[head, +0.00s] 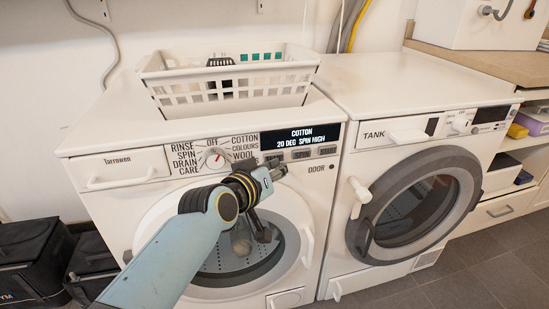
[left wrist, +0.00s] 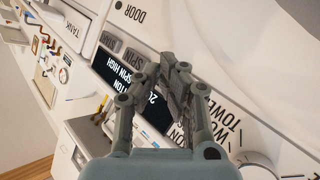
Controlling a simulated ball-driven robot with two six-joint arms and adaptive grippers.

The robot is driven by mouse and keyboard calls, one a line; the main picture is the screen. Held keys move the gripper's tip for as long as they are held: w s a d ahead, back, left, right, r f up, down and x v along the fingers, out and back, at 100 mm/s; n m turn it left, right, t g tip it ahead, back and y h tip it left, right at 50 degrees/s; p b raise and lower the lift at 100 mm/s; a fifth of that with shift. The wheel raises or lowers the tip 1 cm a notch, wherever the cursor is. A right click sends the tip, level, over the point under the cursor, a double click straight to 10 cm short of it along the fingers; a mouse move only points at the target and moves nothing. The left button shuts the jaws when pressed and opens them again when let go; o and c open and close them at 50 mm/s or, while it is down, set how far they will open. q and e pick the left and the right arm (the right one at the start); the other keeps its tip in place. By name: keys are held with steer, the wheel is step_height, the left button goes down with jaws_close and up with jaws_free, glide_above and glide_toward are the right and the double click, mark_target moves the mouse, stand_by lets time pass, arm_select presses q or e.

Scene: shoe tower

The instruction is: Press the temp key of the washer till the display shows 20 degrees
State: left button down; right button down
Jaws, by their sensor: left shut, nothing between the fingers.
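The left washer (head: 120,215) has a black display (head: 301,137) that reads "COTTON, 20 DEG, SPIN HIGH". Below it is a row of grey keys. The leftmost key (head: 272,156), at the temp key's place, is just above my gripper tip; its label is too small to read. My left gripper (head: 277,173) is shut and empty, in front of the panel's lower edge. In the left wrist view, the fingers (left wrist: 168,68) cover part of the display (left wrist: 110,67) and the area beside the spin key (left wrist: 131,59). I cannot tell whether they touch a key. My right gripper is out of view.
The program dial (head: 214,158) is left of the keys. A white basket (head: 230,97) stands on the washer. A second machine (head: 400,130) stands at right with its round door (head: 415,205) shut. Dark bags (head: 35,262) lie on the floor at left.

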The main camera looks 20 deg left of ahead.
arm_select(q)
steer(key=shift+s+d, duration=0.35)
steer(key=shift+s, duration=0.2)
